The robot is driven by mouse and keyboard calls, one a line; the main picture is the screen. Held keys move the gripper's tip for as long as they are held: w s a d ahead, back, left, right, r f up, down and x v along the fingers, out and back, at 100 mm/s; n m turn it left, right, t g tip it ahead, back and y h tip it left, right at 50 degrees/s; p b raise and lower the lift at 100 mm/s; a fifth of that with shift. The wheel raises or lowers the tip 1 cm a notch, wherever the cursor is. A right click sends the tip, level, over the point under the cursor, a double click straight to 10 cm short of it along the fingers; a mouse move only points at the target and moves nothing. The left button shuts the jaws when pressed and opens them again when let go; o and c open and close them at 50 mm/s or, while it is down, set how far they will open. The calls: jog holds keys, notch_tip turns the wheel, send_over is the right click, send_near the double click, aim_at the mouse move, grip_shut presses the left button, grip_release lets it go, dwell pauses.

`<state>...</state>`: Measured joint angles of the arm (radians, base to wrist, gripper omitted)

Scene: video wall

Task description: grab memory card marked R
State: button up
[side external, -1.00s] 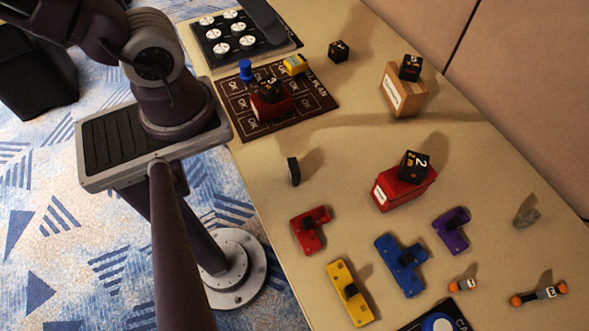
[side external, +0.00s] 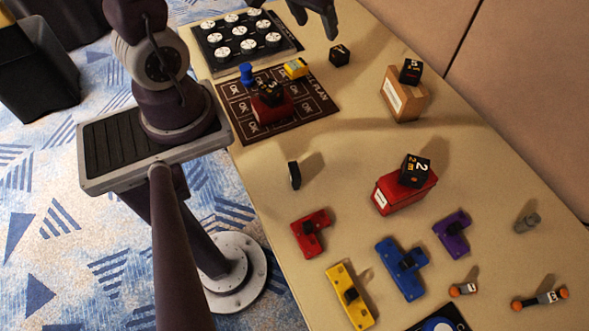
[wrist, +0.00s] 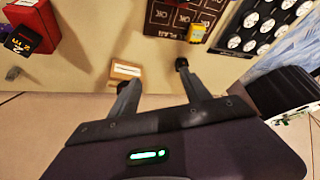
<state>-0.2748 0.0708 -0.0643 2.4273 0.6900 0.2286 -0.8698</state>
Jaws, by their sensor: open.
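I cannot read a letter R on anything in these views, so I cannot tell which thing is the memory card marked R. A small yellow piece (side external: 296,68) lies on the dark plan mat (side external: 313,98); it also shows in the wrist view (wrist: 197,33), its marking too small to read. A thin black piece (side external: 294,174) stands alone on the table, its face unreadable. My gripper (side external: 316,22) is at the top of the side view, above the table's far end near the button panel. Its fingers are apart and empty in the wrist view (wrist: 156,76).
A black panel with white round buttons (side external: 242,42) lies at the back. Black cubes stand on the table (side external: 339,54), a cardboard box (side external: 403,96) and a red box (side external: 405,190). Coloured blocks fill the front. The table middle is fairly clear.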

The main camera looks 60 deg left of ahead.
notch_tip(320, 180, down, 7)
jog(key=w+n+h, duration=0.1)
jog(key=h, duration=0.1)
jog(key=n+g+h, duration=0.3)
jog(key=n+h, duration=0.7)
jog(key=h, duration=0.3)
send_over(300, 183)
jog(key=w+a, duration=0.2)
jog(key=a, duration=0.1)
notch_tip(300, 183, down, 13)
jog(key=s+a+f+n, duration=0.1)
jog(key=n, duration=0.1)
jog(key=s+a+f+n, duration=0.1)
jog(key=s+f+n, duration=0.1)
jog(key=shift+a+t, duration=0.2)
jog(key=shift+t, duration=0.1)
jog(key=x, duration=0.6)
jog(key=shift+d+f, duration=0.15)
jog(key=shift+f, duration=0.3)
grip_shut()
